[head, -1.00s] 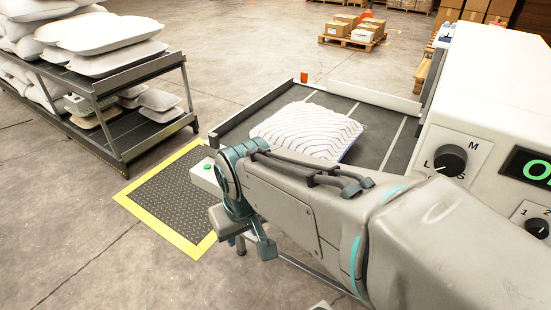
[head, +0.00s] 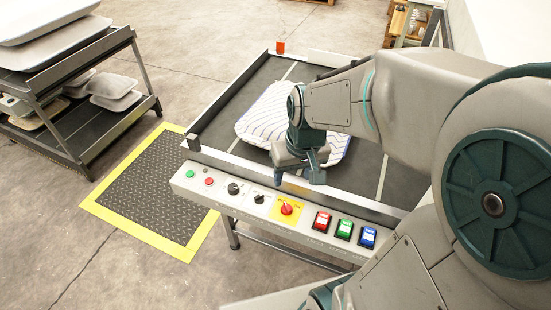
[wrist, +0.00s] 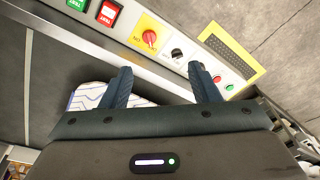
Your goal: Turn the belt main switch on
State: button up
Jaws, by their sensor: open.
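The switch with a red rotary knob on a yellow plate (head: 287,208) sits on the front control panel (head: 215,190) of the belt table. It also shows in the wrist view (wrist: 149,38), beyond my fingertips and a little to the left of the gap between them. My gripper (head: 301,172) is above the table's front edge, behind the panel, over the near side of the striped pillow. In the wrist view my gripper (wrist: 161,80) has its two fingers wide apart with nothing between them. It does not touch the knob.
Black knobs (head: 233,188) and small green and red buttons lie left of the switch. Red, green and blue rocker switches (head: 344,229) lie right of it. A striped white pillow (head: 268,112) rests on the dark belt (head: 258,83). A pillow rack (head: 85,115) stands left.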

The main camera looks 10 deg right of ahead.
jog(key=n+g+p, duration=0.1)
jog(key=g+p, duration=0.1)
send_over(287, 206)
notch_tip(287, 206, down, 10)
jog(key=shift+h, duration=0.4)
notch_tip(287, 206, down, 14)
jog(key=shift+f+b, duration=0.1)
jog(key=shift+b, duration=0.65)
jog(key=c, duration=1)
